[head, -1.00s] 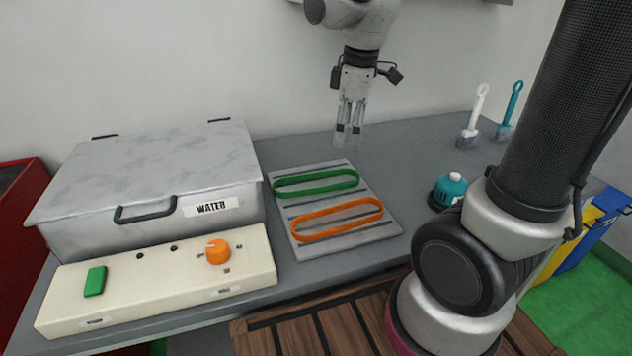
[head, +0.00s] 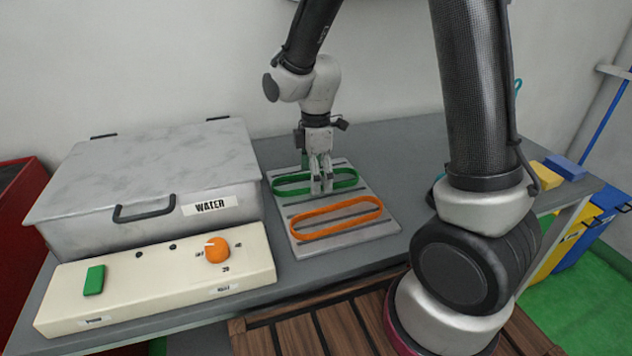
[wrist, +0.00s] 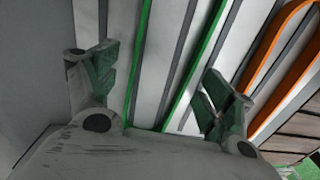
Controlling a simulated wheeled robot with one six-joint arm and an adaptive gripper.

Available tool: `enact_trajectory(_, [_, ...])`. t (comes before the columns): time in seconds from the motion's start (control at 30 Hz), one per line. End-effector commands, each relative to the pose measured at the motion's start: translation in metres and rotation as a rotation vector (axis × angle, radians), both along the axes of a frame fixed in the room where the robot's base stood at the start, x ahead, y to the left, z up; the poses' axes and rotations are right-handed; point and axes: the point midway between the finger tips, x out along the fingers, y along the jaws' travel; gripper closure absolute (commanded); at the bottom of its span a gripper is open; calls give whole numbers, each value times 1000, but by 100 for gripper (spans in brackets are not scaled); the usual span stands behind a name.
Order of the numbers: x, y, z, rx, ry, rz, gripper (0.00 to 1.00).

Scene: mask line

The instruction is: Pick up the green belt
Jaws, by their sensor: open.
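The green belt (head: 290,187) is a flat oval loop lying on the far part of a grey slotted tray (head: 362,232) in the head view. My gripper (head: 322,188) is low over the belt, pointing down, in front of its middle and right part. In the wrist view the belt (wrist: 190,85) shows as two green strips running between the open, apart fingers of my gripper (wrist: 155,85). The fingers hide part of the belt in the head view. I cannot tell whether the fingertips touch the belt or tray.
An orange belt (head: 337,217) lies on the near part of the tray. A grey lidded box labelled WATER (head: 150,180) and a cream control panel (head: 160,275) with an orange knob stand on the left. Bare grey table (head: 400,145) lies to the right.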

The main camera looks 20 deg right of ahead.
Motion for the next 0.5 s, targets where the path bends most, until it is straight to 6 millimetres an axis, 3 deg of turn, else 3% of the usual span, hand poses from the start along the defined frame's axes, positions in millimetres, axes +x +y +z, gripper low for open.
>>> enact_trajectory(0.17, [0,0,0,0,0,0,18])
enact_trajectory(0.4, [0,0,0,0,0,0,58])
enact_trajectory(0.5, [0,0,0,0,0,0,62])
